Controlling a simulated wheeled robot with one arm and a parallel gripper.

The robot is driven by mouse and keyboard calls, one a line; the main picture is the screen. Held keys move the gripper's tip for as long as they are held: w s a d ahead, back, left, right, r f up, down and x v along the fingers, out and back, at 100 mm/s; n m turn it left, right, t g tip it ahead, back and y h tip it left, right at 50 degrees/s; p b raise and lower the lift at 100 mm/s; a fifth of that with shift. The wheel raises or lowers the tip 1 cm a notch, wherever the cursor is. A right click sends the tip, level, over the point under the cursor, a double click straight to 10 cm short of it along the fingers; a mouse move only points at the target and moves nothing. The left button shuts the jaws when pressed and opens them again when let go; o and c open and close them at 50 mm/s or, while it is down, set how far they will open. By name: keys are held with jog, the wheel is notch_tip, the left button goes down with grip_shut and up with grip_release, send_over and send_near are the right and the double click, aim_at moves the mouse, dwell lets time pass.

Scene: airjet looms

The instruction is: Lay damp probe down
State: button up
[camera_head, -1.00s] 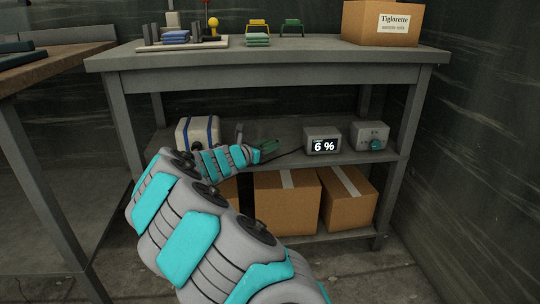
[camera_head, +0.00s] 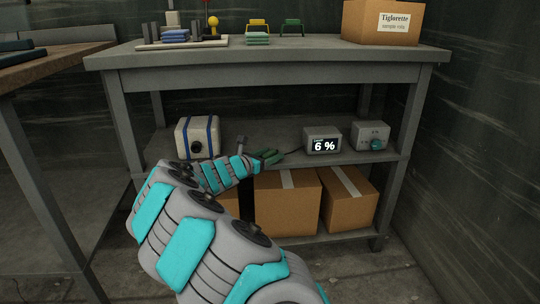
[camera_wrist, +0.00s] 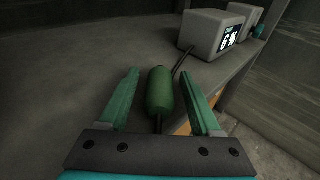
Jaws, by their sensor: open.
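The damp probe is a green, rounded cylinder (camera_wrist: 160,92) in the wrist view, at the shelf's front edge. A thin dark cable runs from it to a grey meter box (camera_head: 322,147) reading 6 %, which also shows in the wrist view (camera_wrist: 205,32). My gripper (camera_head: 274,157) has green fingers, open on both sides of the probe. In the wrist view, gaps show between the probe and each finger of my gripper (camera_wrist: 161,74). I cannot tell whether the probe rests fully on the shelf. In the head view the fingers mostly hide it.
The middle shelf (camera_head: 270,130) also holds a white box with blue bands (camera_head: 197,138) at left and a grey box with a teal knob (camera_head: 370,136) at right. Cardboard boxes (camera_head: 287,205) stand below. Open shelf lies behind my gripper. The bench top overhangs above.

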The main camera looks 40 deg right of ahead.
jog(key=shift+r, duration=0.1)
jog(key=shift+a+r, duration=0.1)
jog(key=shift+a, duration=0.2)
jog(key=p+v, duration=0.1)
jog(key=v, duration=1)
jog(key=shift+a+p, duration=0.25)
jog(key=shift+p, duration=0.1)
